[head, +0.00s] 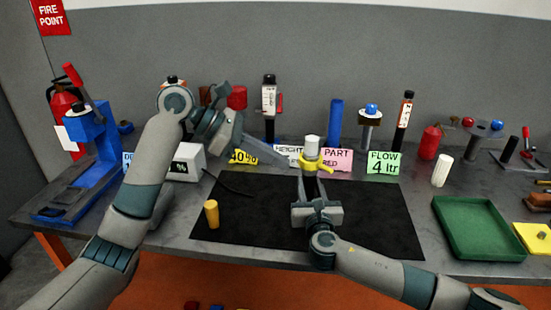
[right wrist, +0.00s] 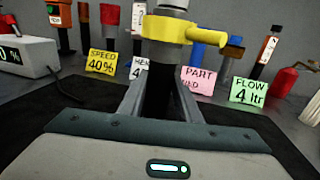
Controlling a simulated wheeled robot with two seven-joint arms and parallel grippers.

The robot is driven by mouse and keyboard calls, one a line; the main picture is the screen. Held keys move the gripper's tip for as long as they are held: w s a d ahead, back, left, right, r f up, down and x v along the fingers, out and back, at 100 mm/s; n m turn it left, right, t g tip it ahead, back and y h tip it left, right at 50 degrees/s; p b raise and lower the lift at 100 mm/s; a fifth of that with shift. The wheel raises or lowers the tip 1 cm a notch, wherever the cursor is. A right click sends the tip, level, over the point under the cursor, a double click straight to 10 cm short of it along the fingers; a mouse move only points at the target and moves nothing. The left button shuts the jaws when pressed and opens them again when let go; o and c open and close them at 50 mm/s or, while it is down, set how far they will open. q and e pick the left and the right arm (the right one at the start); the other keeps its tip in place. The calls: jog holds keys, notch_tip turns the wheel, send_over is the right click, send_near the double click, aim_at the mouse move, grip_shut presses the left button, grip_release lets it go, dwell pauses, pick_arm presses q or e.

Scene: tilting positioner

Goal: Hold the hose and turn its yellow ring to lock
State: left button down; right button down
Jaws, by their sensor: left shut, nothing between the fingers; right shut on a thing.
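The hose (head: 311,188) is a black upright piece with a yellow ring (head: 315,164) around its upper part and a pale cap above the ring. My right gripper (head: 312,182) is shut on the black part below the ring. The right wrist view shows the dark hose (right wrist: 157,92) between the fingers and the yellow ring (right wrist: 168,28), with a lug sticking out to the right. My left gripper (head: 284,160) is shut and empty, its fingers pointing down-right, just left of the ring. Whether it touches the ring I cannot tell.
A black mat (head: 370,225) covers the middle of the table, with a yellow cylinder (head: 211,214) at its left. A green tray (head: 480,230) is at the right. Label cards, including a pink one (head: 337,160), stand behind. A blue press (head: 85,165) is far left.

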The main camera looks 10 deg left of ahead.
dwell(0.3)
jog(key=c, duration=1.2)
grip_release()
jog(key=shift+r, duration=0.1)
jog(key=shift+f, duration=0.2)
jog(key=shift+s+d+r, duration=0.1)
jog(key=shift+s+d, duration=0.25)
jog(key=shift+s, duration=1.6)
jog(key=shift+s+d, duration=0.4)
jog(key=shift+s, duration=1.55)
jog(key=shift+s+d+r, duration=0.1)
jog(key=shift+s+d, duration=0.25)
jog(key=shift+s, duration=1.6)
jog(key=shift+s+f, duration=0.1)
jog(key=shift+f, duration=0.05)
